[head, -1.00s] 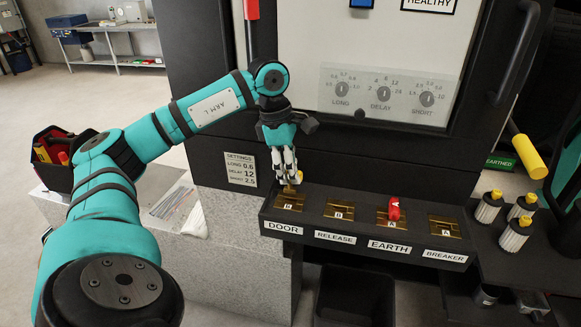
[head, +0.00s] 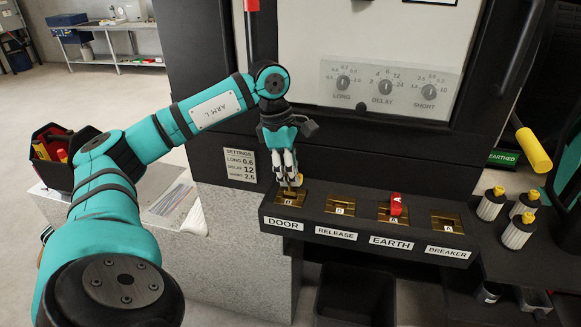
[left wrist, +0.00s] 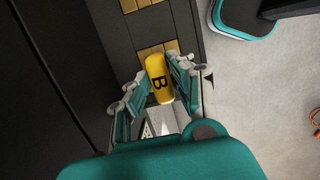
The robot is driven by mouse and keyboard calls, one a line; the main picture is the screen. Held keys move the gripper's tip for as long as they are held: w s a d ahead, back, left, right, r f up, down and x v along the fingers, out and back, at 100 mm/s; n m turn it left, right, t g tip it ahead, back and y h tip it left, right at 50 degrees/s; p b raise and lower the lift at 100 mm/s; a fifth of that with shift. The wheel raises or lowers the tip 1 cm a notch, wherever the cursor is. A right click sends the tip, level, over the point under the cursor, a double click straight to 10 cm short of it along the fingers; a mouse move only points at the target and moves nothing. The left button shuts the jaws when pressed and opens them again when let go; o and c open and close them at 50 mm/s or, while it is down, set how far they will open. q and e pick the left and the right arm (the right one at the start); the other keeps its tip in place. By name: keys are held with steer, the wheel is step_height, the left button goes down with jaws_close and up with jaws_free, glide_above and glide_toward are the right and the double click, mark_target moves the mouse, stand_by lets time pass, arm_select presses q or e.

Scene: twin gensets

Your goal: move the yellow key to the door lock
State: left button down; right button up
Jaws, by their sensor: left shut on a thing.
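The yellow key (left wrist: 158,78), marked B, is between the fingers of my left gripper (head: 289,183); the left wrist view shows the gripper (left wrist: 152,95) shut on it. In the head view the gripper points down just over the door lock (head: 290,199), the brass plate above the DOOR label. The fingers hide most of the key there, and I cannot tell whether its tip is in the slot. A red key (head: 396,204) stands in the EARTH lock. The RELEASE (head: 341,208) and BREAKER (head: 447,221) locks hold no key. My right gripper is not in view.
The locks sit on a dark sloped ledge (head: 330,234) below a cabinet with three dials (head: 386,88). Several white-and-yellow cylinders (head: 490,205) stand at the right. A yellow-ended handle (head: 533,150) juts out above them. A dark open bin (head: 355,290) is below the ledge.

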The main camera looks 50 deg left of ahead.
arm_select(q)
steer(key=shift+f+b, duration=0.95)
steer(key=shift+f, duration=0.5)
steer(key=c, duration=1.1)
jaws_free()
step_height(320, 180, up, 8)
steer(key=p, duration=0.6)
steer(key=shift+f, duration=0.15)
steer(key=shift+f, duration=0.1)
